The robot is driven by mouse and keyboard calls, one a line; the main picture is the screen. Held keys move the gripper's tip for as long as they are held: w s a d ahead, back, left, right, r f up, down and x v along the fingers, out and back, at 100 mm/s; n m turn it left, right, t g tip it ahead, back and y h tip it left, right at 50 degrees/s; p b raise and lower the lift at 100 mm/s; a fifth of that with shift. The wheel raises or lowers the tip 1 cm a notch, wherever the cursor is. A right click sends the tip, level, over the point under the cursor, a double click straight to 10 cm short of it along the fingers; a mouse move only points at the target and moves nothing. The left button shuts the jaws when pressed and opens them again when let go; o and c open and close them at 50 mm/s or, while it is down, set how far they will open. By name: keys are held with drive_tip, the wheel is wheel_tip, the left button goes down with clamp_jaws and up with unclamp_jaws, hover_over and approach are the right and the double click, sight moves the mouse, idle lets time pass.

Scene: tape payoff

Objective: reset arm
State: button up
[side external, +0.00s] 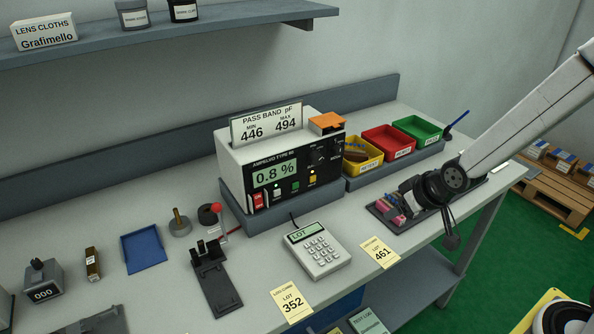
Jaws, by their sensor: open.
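My arm reaches in from the upper right. My gripper (428,214) is dark and hangs at the right end of the bench, over or beside a dark tray (380,211) holding small pink and purple pieces. My gripper is open, with nothing seen between its fingers. It hides part of the tray, and I cannot tell whether it touches the tray or the pieces.
A meter (283,160) reading 0.8 % stands mid-bench. Yellow (361,164), red (388,148) and green bins (417,134) sit behind my gripper. A keypad (319,250), a lot 461 card (380,252) and a black fixture (215,279) lie in front.

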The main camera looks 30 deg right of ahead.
drive_tip(key=s+r+g, duration=0.1)
drive_tip(key=s+g, duration=0.2)
drive_tip(key=s, duration=0.4)
drive_tip(key=shift+s+d+g, duration=0.4)
idle(0.6)
